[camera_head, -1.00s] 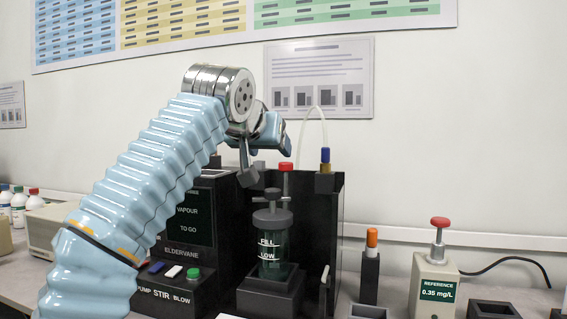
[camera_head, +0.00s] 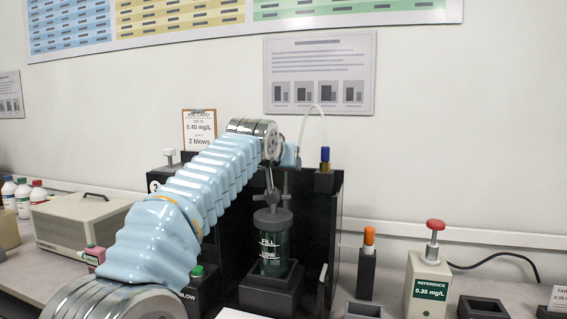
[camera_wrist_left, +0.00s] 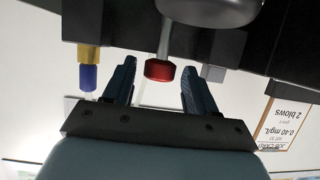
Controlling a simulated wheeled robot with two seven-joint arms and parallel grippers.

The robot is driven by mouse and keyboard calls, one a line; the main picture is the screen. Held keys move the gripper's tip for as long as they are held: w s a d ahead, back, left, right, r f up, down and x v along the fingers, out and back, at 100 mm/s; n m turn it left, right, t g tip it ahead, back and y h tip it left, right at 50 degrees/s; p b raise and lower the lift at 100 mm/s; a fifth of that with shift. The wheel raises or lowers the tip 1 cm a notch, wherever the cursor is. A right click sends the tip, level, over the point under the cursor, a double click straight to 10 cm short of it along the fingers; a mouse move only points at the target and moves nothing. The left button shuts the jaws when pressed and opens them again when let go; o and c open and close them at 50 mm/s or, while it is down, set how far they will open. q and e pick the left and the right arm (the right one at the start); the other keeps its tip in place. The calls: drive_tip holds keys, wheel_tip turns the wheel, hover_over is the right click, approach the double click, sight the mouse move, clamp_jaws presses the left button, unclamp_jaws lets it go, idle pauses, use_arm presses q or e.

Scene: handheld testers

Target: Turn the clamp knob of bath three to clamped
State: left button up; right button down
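A red round knob (camera_wrist_left: 159,70) on a pale stem shows in the left wrist view. In the head view my arm hides it above the dark bath housing (camera_head: 322,235). My left gripper (camera_wrist_left: 158,66) is open, with one finger on each side of the red knob and a gap at both sides. A plate marked 3 (camera_head: 154,186) sits on the housing's left, with a whitish knob (camera_head: 169,153) above it. I cannot tell which knob is the clamp knob, and no clamped mark is readable. My right gripper is not in view.
A blue-topped brass fitting (camera_head: 325,160) with a tube is close right. A job card (camera_head: 199,130) stands behind. The reference tester (camera_head: 428,285) and orange-topped stick (camera_head: 368,250) are further right.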

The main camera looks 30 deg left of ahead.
use_arm(q)
clamp_jaws()
drive_tip(key=n+g+y, duration=0.2)
drive_tip(key=n, duration=0.1)
drive_tip(key=d+n+g+y, duration=0.1)
drive_tip(key=n+g+y, duration=0.1)
drive_tip(key=n+y, duration=0.1)
drive_tip(key=w+n+g+y, duration=0.1)
drive_tip(key=n+g+y, duration=0.1)
drive_tip(key=y, duration=0.1)
drive_tip(key=shift+d+r+n, duration=0.15)
drive_tip(key=shift+d+n, duration=0.05)
drive_tip(key=shift+n, duration=0.2)
drive_tip(key=shift+p, duration=0.3)
idle(0.4)
